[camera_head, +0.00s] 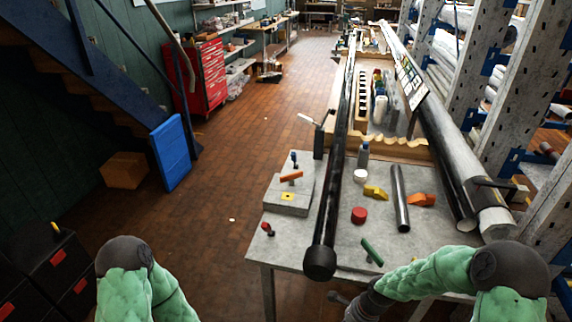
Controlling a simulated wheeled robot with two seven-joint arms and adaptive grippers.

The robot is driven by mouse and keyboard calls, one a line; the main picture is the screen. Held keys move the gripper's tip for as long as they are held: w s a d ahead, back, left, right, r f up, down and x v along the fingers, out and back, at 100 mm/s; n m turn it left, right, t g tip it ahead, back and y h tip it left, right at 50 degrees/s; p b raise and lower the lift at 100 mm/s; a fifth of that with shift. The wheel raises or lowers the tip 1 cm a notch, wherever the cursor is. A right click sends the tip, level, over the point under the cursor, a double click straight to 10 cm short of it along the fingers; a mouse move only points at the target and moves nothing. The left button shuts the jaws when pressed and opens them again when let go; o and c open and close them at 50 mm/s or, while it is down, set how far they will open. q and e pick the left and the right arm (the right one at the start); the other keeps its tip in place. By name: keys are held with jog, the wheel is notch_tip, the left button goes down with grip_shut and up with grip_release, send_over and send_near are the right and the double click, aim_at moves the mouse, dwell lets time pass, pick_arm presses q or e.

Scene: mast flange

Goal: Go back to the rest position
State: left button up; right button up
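My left arm (130,280) shows at the bottom left as green padded links bent over the floor; its gripper is out of the picture. My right arm (430,275) reaches in from the bottom right. Its dark gripper (348,302) is small and partly cut off at the table's front edge, and I cannot tell whether its fingers are open. A long black mast (334,185) lies lengthwise along the grey table (345,240), its round dark end cap (319,263) near the front edge. I see nothing held by either arm.
The table carries a grey block (288,195) with an orange handle, a red cylinder (359,215), a yellow piece (375,192), a dark tube (400,198) and a green-handled tool (372,252). A large grey pipe (450,150) lies right. The brick floor (230,160) left is mostly clear.

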jog(key=s+a+f+n, duration=0.4)
jog(key=s+f+n, duration=0.1)
jog(key=s+n, duration=0.1)
jog(key=s+a+f+n+y, duration=0.1)
jog(key=s+a+f+n, duration=0.3)
jog(key=n, duration=0.5)
jog(key=s+f, duration=0.1)
jog(key=s, duration=0.1)
jog(key=shift+s+a+f+n+t, duration=0.25)
jog(key=shift+s+n+t, duration=0.05)
jog(key=shift+s, duration=0.05)
jog(key=shift+d, duration=0.1)
